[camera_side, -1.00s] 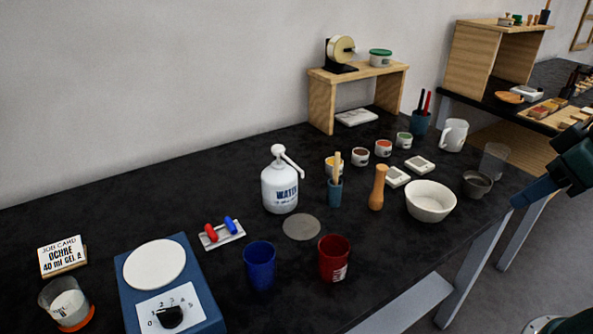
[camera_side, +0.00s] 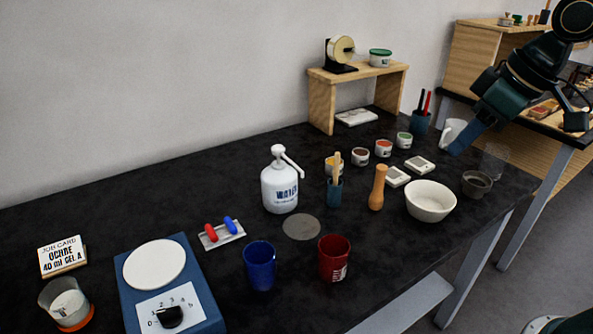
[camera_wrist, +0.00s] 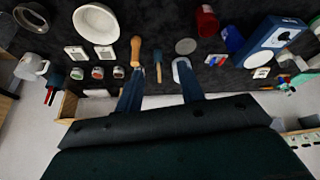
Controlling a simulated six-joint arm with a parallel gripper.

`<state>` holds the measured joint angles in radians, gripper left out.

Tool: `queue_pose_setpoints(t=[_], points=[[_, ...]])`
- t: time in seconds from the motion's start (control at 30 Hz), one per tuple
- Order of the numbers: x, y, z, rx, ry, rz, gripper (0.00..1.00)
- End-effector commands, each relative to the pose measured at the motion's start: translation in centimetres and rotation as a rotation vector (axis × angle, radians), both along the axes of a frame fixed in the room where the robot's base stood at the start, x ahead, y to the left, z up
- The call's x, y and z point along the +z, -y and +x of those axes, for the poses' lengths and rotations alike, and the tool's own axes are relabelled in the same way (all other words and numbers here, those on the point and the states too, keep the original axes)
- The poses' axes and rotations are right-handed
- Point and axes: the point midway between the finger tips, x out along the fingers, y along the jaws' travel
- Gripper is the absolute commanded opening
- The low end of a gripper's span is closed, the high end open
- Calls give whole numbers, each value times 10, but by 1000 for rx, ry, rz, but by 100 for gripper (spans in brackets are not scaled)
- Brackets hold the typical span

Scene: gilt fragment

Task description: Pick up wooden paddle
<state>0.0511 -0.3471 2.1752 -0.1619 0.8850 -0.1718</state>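The wooden paddle (camera_side: 337,164) is a pale stick standing in a small teal cup (camera_side: 335,193), with its upper part showing above the rim; the lower part is hidden in the cup. In the wrist view the paddle (camera_wrist: 158,56) shows small between my finger outlines. My gripper (camera_side: 465,138), with blue fingers, is in the air at the right, above the far right of the black table and well away from the paddle.
Close around the cup stand a white pump bottle (camera_side: 279,188), an orange wooden pestle (camera_side: 377,187), an ochre jar (camera_side: 329,164) and small scales (camera_side: 397,177). A white bowl (camera_side: 430,201) and red cup (camera_side: 334,258) are nearer the front. A wooden shelf (camera_side: 322,104) stands behind.

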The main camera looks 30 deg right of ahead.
Motion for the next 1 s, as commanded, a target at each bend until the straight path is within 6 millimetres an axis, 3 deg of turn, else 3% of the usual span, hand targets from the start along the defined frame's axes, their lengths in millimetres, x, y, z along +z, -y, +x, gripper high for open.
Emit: queue_pose_setpoints(t=[0.47,0.8,1.0], points=[[-13,-2,113,224,-38,-9,38],[-48,3,187,385,-51,-3,38],[-73,6,222,469,-54,2,38]])
